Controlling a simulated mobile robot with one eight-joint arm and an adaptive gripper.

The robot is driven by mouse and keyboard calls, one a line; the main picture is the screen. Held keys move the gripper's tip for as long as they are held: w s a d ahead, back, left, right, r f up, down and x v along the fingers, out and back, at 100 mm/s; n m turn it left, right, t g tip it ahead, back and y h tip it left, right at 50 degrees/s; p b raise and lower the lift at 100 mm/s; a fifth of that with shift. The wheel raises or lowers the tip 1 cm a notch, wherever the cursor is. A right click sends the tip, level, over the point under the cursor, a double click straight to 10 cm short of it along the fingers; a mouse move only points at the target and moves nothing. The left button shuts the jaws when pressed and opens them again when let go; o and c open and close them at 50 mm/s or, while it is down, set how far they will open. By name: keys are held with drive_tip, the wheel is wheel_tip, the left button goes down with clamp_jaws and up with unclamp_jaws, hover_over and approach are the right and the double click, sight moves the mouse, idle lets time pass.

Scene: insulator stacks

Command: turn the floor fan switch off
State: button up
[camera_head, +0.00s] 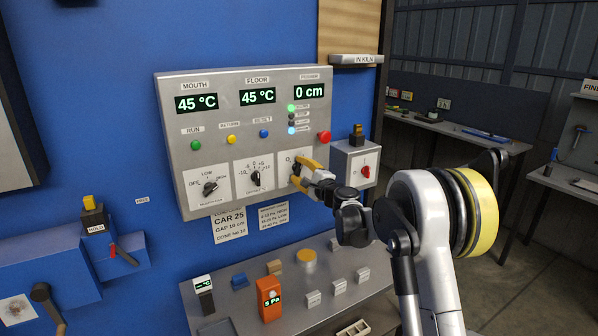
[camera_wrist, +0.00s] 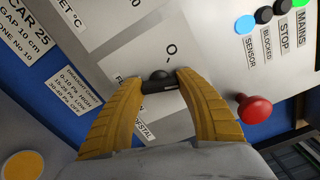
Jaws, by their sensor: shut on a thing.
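A small dark switch knob (camera_wrist: 160,84) sits on the lower right of the grey control panel (camera_head: 245,122). In the wrist view an "O" mark is printed above the knob. The label below it is partly hidden by my fingers; it starts with "F" and ends in "PEDESTAL". My gripper (camera_head: 301,169) reaches the panel from the right. In the wrist view its two yellow fingers (camera_wrist: 160,76) are shut on the knob, one at each side. In the head view my fingers hide most of this knob, and its exact angle is unclear.
A red mushroom button (camera_head: 324,137) sticks out close above my gripper. A small box with a red switch (camera_head: 366,172) is just right of the panel. Two more rotary knobs (camera_head: 210,188) (camera_head: 256,178) are to the left. A sloped desk (camera_head: 240,314) with several small items lies below.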

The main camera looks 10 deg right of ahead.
drive_tip(key=n, duration=0.5)
drive_tip(key=shift+n, duration=0.3)
drive_tip(key=n, duration=0.5)
drive_tip(key=shift+n+b, duration=0.35)
drive_tip(key=shift+n, duration=0.05)
drive_tip(key=o, duration=1.2)
drive_tip(key=v, duration=1.2)
